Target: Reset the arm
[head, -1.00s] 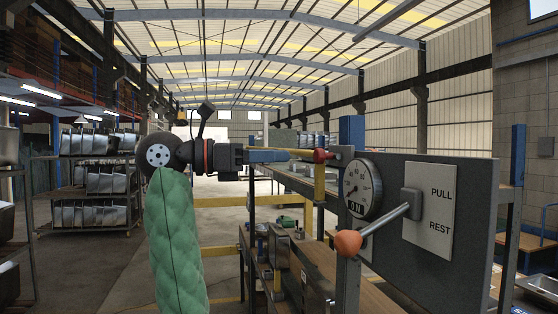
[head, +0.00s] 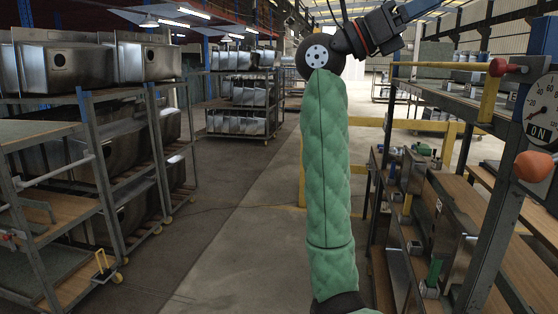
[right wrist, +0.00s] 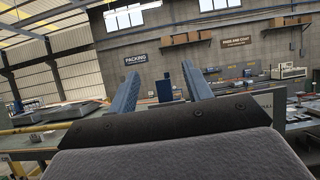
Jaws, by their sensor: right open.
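In the head view, my right arm rises in a green quilted sleeve at the middle. Its blue gripper (head: 420,10) is at the top edge, pointing right and partly cut off. In the right wrist view, its two blue fingers stand apart with nothing between them, so the right gripper (right wrist: 160,80) is open and empty. A lever's orange knob (head: 535,166) shows at the right edge of the head view, below the round dial (head: 543,112) reading ON. The gripper is apart from the knob, up and to its left. The rest of the lever is out of view. My left gripper is not in view.
A rack of steel sinks (head: 140,62) stands at the left, with another rack (head: 240,122) farther back. A workbench shelf (head: 440,225) with small items stands at the right, beside a yellow rail (head: 490,95). The grey floor (head: 220,225) between is clear.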

